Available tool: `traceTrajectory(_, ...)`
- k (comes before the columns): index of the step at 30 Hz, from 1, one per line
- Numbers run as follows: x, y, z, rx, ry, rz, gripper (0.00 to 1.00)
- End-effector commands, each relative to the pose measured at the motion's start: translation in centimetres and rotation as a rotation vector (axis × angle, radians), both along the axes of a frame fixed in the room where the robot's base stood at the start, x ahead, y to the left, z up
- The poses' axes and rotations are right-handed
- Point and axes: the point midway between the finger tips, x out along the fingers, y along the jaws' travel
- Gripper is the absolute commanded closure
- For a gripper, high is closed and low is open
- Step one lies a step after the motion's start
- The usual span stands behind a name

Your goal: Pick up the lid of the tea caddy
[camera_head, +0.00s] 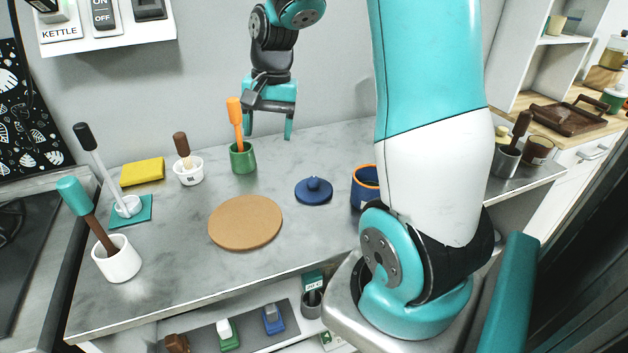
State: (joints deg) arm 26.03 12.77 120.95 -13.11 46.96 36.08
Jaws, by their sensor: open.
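A round dark blue lid (313,192) with a knob on top lies flat on the grey counter, right of the middle. A dark blue pot with an orange rim (366,188), which looks like the tea caddy, stands open just right of the lid. My arm hides part of its right side. My gripper (268,135) is open and empty, fingers pointing down. It appears behind and to the left of the lid in the picture, clear of it, close to the green pot.
A green pot (243,158) holds an orange-handled tool near my gripper's left finger. A round cork mat (245,222) lies front left of the lid. A white pot (188,170) and a yellow sponge (142,171) stand further left. The counter (300,240) in front of the lid is clear.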

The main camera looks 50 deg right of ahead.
Motion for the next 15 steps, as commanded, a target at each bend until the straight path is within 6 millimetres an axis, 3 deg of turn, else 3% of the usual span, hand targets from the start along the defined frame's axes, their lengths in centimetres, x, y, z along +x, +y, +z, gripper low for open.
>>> traceTrajectory(1,-0.1,-4.0,-0.4,-0.003,0.038,-0.161,0.31)
traceTrajectory(3,-0.7,-8.2,-1.2,-0.008,0.076,-0.339,0.31)
traceTrajectory(6,-1.7,-12.1,-2.1,-0.014,0.114,-0.512,0.31)
traceTrajectory(9,-2.3,-13.8,-3.0,-0.015,0.132,-0.593,0.31)
traceTrajectory(15,-2.5,-13.7,-6.7,-0.013,0.141,-0.609,0.31)
